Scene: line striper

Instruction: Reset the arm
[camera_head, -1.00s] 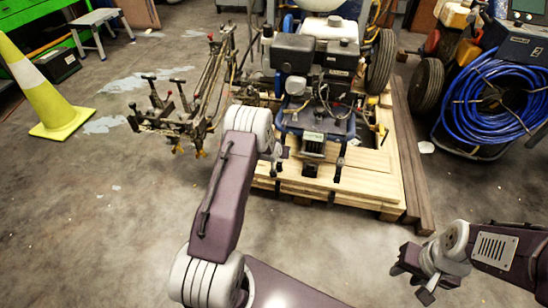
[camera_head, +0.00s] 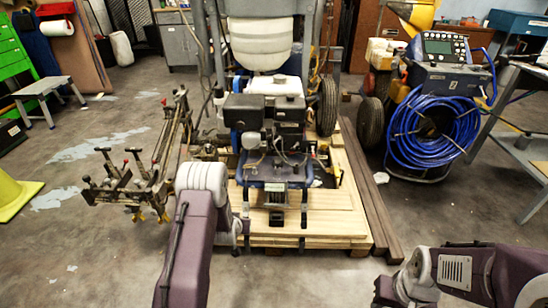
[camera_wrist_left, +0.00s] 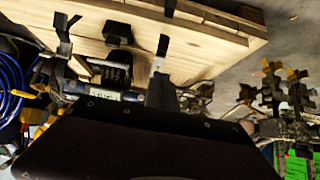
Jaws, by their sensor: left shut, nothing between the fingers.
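The line striper (camera_head: 265,120), with a black engine and a white tank, stands on a light wooden pallet (camera_head: 335,215). My left arm (camera_head: 195,230) rises from the bottom, left of the pallet's front. In the left wrist view, my left gripper (camera_wrist_left: 160,92) is shut and empty, with the pallet (camera_wrist_left: 205,62) and the striper's black brackets beyond it. In the head view the left fingers are mostly hidden behind the arm. My right gripper (camera_head: 388,291) is at the bottom right edge, partly cut off, and its jaws are unclear.
A hose reel with blue hose (camera_head: 435,135) stands right of the pallet. Dark beams (camera_head: 365,190) lie along its right side. A yellow cone base (camera_head: 15,195) and a grey step stool (camera_head: 42,95) are at left. The floor (camera_head: 80,240) at the lower left is clear.

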